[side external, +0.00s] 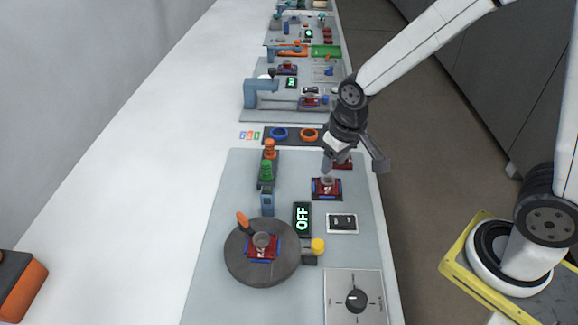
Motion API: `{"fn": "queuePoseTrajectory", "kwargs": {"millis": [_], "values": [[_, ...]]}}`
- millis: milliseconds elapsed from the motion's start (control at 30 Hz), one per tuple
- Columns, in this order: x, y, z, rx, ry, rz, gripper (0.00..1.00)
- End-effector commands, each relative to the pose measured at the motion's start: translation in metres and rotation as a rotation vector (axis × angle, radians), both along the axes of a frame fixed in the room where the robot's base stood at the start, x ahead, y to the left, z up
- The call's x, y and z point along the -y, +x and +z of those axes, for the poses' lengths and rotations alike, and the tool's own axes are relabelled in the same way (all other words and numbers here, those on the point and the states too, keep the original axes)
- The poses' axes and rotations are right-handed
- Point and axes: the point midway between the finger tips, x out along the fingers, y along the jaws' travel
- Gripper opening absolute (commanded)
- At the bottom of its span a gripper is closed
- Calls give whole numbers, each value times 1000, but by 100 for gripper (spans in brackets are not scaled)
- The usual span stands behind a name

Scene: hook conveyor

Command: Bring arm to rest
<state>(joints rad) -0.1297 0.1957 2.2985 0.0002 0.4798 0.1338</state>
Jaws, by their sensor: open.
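My gripper (352,168) is in the middle of the side external view, above the right edge of the grey panel (225,215). Its two fingers are apart, and I see nothing held between them. A red block with a pale top (327,188) sits on a dark pad just below and left of the gripper. Another red part (342,164) shows partly behind the fingers. My arm reaches in from the upper right.
A dark round turntable (240,262) bears a red piece and an orange-tipped part. Beside it are a display reading OFF (302,219), a rocker switch (342,222), a yellow knob (318,246) and a dial (355,300).

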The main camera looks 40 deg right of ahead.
Motion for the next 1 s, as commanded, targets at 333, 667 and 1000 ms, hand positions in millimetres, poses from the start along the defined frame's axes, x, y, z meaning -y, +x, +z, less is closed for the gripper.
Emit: {"fn": "queuePoseTrajectory", "kwargs": {"millis": [333,667,1000], "values": [[42,-59,0,61,-20,0,53],[45,-65,-1,66,-23,2,53],[45,-64,-1,65,-23,2,53]]}}
